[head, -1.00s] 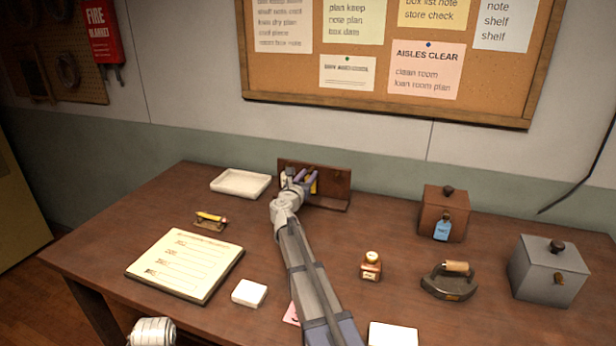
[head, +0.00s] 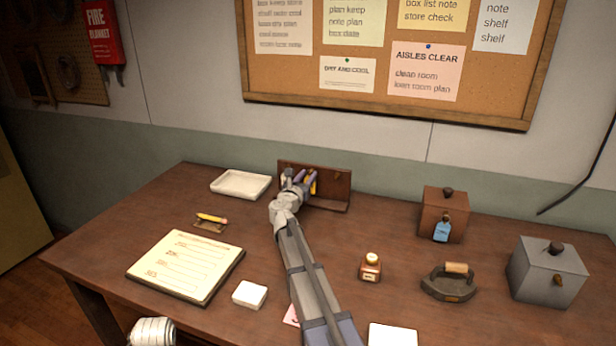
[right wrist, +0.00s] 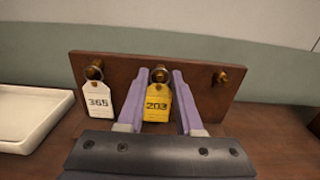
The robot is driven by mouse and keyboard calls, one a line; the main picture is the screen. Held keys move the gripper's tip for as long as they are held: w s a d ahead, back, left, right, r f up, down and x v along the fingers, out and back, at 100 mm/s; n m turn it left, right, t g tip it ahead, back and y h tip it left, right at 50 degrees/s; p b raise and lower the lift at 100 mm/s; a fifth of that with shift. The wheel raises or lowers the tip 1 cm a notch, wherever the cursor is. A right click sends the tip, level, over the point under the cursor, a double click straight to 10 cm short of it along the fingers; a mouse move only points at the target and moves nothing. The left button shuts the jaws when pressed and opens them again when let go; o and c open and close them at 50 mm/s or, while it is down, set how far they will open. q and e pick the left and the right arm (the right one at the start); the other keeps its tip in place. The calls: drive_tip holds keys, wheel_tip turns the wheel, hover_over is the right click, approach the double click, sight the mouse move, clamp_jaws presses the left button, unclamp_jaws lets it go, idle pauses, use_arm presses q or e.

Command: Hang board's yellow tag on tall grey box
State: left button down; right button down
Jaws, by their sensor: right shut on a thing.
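The small brown board (head: 330,187) stands at the back of the desk and also shows in the right wrist view (right wrist: 208,100). The yellow tag (right wrist: 157,104), marked 203, hangs from its middle peg (right wrist: 159,73). My right gripper (head: 300,178) is at the board. In the right wrist view its purple fingers (right wrist: 164,80) stand on both sides of the yellow tag, shut on it. The tall grey box (head: 540,272) is at the right of the desk, with a dark knob on its lid and a small brass peg (head: 558,280) on its front. My left gripper is out of view.
A white tag (right wrist: 98,101) hangs on the board's left peg; its right peg (right wrist: 221,78) is bare. A white tray (head: 240,184) lies left.

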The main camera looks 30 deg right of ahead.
drive_tip(key=shift+s+a, duration=0.45)
drive_tip(key=shift+s+a, duration=0.1)
drive_tip(key=shift+a, duration=0.05)
idle(0.3)
drive_tip(key=shift+s+a+r+p, duration=0.25)
drive_tip(key=shift+s+a, duration=0.3)
drive_tip(key=shift+a, duration=0.1)
drive_tip(key=shift+s+a+r+p, duration=0.25)
drive_tip(key=shift+s+a, duration=0.25)
drive_tip(key=shift+a, duration=0.1)
idle(0.6)
